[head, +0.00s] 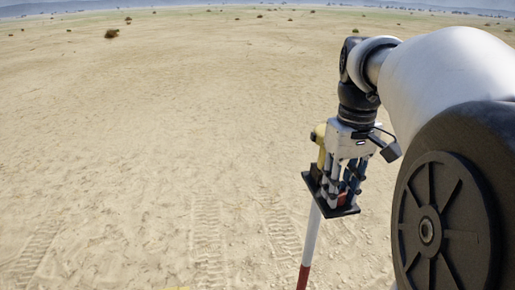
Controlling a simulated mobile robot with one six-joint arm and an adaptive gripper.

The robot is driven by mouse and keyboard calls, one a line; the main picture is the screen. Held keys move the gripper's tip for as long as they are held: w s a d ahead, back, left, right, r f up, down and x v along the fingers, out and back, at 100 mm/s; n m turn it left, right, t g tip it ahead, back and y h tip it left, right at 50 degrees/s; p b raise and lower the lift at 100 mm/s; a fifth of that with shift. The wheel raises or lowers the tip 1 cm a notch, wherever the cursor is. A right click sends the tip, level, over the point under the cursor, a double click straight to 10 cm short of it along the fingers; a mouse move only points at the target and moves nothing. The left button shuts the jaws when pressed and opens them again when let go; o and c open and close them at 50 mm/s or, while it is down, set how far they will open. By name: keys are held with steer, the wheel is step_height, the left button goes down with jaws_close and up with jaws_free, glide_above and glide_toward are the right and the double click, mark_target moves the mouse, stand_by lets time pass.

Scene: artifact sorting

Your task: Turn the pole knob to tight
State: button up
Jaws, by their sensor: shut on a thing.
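A red and white pole (311,238) stands at a slight tilt, right of the middle of the head view. A black plate (347,211) sits around its upper part. My gripper (342,192) points down over this plate, its fingers close together and shut at the pole's top. A small red part (342,199) shows between the fingers; the knob itself is mostly hidden, and I cannot tell which way it is turned. A yellow part (320,133) shows behind my gripper, to its left.
Open sandy ground (150,140) lies all around, with tyre tracks (207,240) at the front. A few small bushes (111,33) are far off. No obstacle shows close to the pole. My arm covers the right side of the view.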

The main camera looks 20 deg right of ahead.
steer(key=m+p, duration=0.1)
steer(key=m, duration=0.3)
steer(key=shift+m+p, duration=0.3)
steer(key=shift+m, duration=1.2)
steer(key=o, duration=1.1)
step_height(320, 180, up, 12)
